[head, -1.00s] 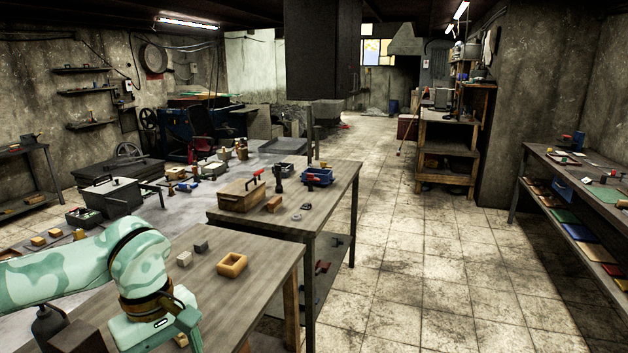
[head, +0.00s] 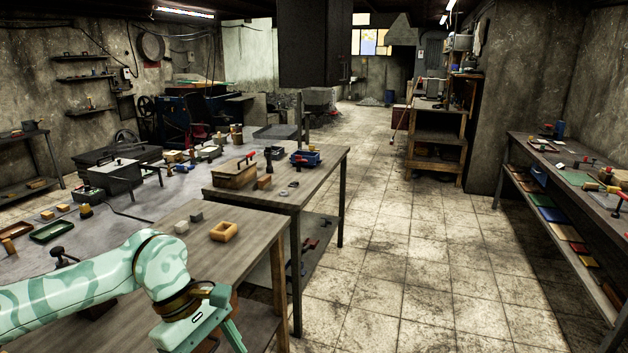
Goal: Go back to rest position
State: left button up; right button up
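My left arm comes in from the lower left, and my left gripper (head: 208,331) points down at the bottom edge, in front of the near wooden table (head: 262,262). One finger shows on its right side; the fingertips are cut off or hidden, so I cannot tell how far apart they are. I see nothing held in it. My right gripper is not in view.
A long workbench (head: 600,203) stands right. The tiled floor (head: 400,260) between is clear.

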pick_arm(q)
jog(key=w+d+f+n+t+h, duration=0.5)
jog(key=d+f+n+h, duration=0.45)
jog(key=n, duration=0.65)
jog(key=s+a+f+n+t+y, duration=0.1)
jog(key=a+f+n+t+y, duration=0.3)
jog(key=f+n, duration=0.65)
jog(key=a+f+n+t+y, duration=0.2)
jog(key=a+f+n+t, duration=0.3)
jog(key=f+n, duration=0.6)
jog(key=s+a+f+n+g+y, duration=0.25)
jog(key=s+a+f+n, duration=0.2)
jog(key=s+f, duration=0.4)
jog(key=s+a+f+n+g+y, duration=0.2)
jog(key=s+a+f+n+y, duration=0.2)
jog(key=s+f+n, duration=0.4)
jog(key=s+a+f+n+g+y, duration=0.1)
jog(key=s+f+n+g, duration=0.2)
jog(key=s, duration=1.2)
jog(key=s+a+f+n+g, duration=0.1)
jog(key=s+f+n+g, duration=0.2)
jog(key=s, duration=1.2)
jog(key=shift+s+f+g+y, duration=0.2)
jog(key=shift+s+g+y, duration=0.1)
jog(key=shift+g+y, duration=0.15)
